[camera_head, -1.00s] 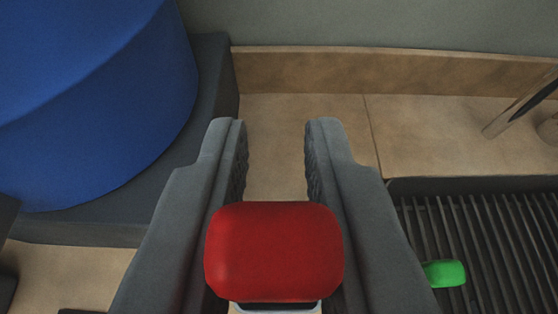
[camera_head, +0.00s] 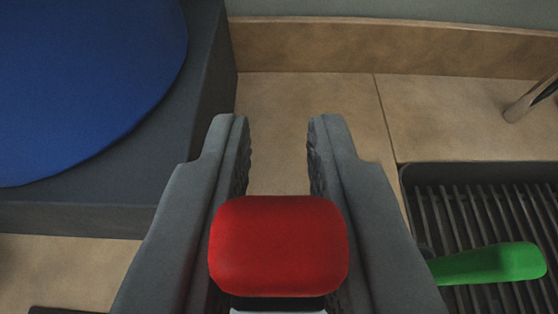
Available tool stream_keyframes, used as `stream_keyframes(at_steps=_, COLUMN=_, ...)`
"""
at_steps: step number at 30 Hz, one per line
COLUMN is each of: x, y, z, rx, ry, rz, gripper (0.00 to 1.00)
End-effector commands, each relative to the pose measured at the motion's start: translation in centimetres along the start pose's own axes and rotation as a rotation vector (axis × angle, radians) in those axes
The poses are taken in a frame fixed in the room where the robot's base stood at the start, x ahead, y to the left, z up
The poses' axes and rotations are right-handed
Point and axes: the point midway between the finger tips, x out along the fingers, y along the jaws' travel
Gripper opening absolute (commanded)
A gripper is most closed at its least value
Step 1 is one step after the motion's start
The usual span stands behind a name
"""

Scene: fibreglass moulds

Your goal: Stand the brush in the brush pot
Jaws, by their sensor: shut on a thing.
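My gripper (camera_head: 280,128) is shut on a red, rounded block-like piece (camera_head: 279,246), which looks like the end of the brush's handle. It sits between the fingers, close to the camera. A pale strip shows just below it at the bottom edge. The rest of the brush, including any bristles, is hidden or out of view. The fingertips point at the bare tan worktop (camera_head: 285,105). No brush pot can be made out in this view.
A large blue rounded form (camera_head: 80,80) on a dark grey base (camera_head: 205,110) stands at the left. A dark ribbed tray (camera_head: 530,170) with a green handle (camera_head: 490,263) is at right. A metal rod (camera_head: 532,100) leans beyond it. A tan upstand (camera_head: 400,48) closes the back.

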Motion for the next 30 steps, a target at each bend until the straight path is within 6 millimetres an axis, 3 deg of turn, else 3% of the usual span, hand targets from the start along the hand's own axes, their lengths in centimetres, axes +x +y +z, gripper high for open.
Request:
stream_keyframes(at_steps=18, x=1.5, y=0.0, z=3.6, rx=0.000, ry=-0.001, rz=0.000, gripper=0.00)
stream_keyframes(at_steps=30, x=1.8, y=0.0, z=4.4, rx=0.000, ry=0.000, rz=0.000, gripper=0.00)
